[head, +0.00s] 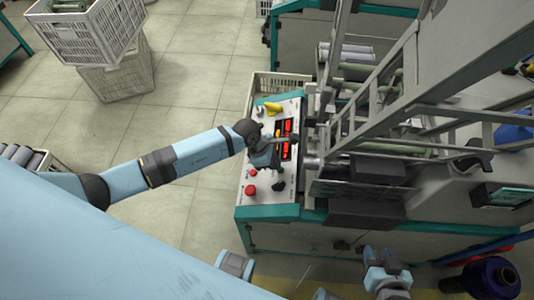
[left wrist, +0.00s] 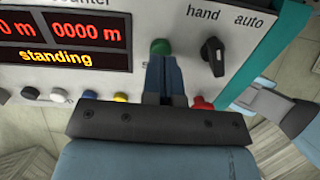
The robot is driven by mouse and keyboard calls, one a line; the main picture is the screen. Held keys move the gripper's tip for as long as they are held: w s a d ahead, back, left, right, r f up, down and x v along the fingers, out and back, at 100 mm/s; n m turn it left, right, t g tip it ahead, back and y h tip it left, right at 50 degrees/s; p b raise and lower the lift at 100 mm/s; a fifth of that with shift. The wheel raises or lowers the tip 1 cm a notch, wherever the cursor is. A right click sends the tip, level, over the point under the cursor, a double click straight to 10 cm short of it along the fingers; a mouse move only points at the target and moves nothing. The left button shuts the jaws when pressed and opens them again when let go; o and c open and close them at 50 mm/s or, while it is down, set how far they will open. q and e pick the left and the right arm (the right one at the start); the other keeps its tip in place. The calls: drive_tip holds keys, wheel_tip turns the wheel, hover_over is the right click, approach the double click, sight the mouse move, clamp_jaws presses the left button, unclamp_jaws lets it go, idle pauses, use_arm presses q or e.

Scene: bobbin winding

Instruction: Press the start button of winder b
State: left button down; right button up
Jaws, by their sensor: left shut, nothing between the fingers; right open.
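The winder's control panel (head: 262,185) is on the teal and grey machine in the head view. A green button (left wrist: 160,47), beside a black hand/auto selector (left wrist: 213,55), shows in the left wrist view. My left gripper (head: 276,164) is over the panel, fingers shut and empty. In the left wrist view its fingertips (left wrist: 163,60) are right at the green button and hide its lower edge; I cannot tell if they touch. The display (left wrist: 60,57) reads "standing". My right gripper (head: 387,264) is at the bottom of the head view, open, away from the panel. No winder letter is readable.
Red buttons (head: 250,190) and a yellow knob (head: 272,107) are also on the panel. The winder's metal frame (head: 385,100) rises close to its right. White crates (head: 85,35) are stacked at upper left. A dark blue spool (head: 490,278) lies at lower right.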

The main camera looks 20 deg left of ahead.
use_arm(q)
drive_tip(key=shift+d+f, duration=0.25)
drive_tip(key=shift+f, duration=0.25)
